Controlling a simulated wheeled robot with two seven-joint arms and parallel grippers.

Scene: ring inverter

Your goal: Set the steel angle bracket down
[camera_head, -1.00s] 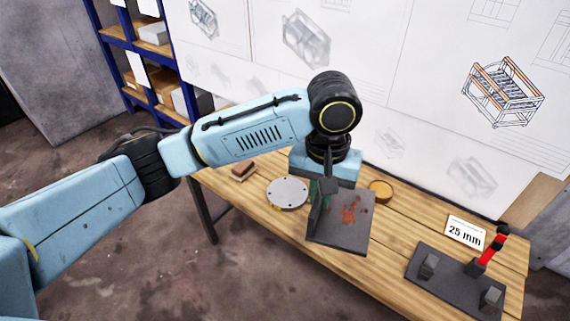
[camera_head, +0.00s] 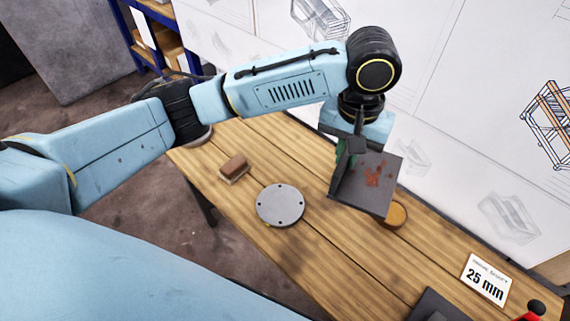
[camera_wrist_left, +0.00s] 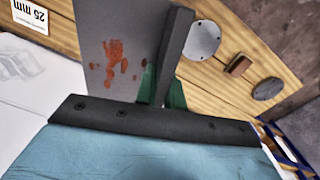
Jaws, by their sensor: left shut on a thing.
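The steel angle bracket (camera_head: 368,186) is a dark grey L-shaped piece with rust-red patches on its flat plate. My left gripper (camera_head: 348,150) is shut on it and holds it over the back part of the wooden bench, partly in front of a round amber-coloured dish. In the left wrist view the bracket (camera_wrist_left: 122,50) extends out from the gripper (camera_wrist_left: 160,92), with its upright flange near the middle and green pads beside it. Whether the bracket touches the bench is hard to tell. My right gripper is not in view.
On the wooden bench (camera_head: 240,215) are a round grey metal disc (camera_head: 280,205), a brown brush-like block (camera_head: 233,168) and the amber dish (camera_head: 397,215). A "25 mm" card (camera_head: 485,280) and a dark fixture (camera_head: 440,306) are at the right. The bench's front middle is clear.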

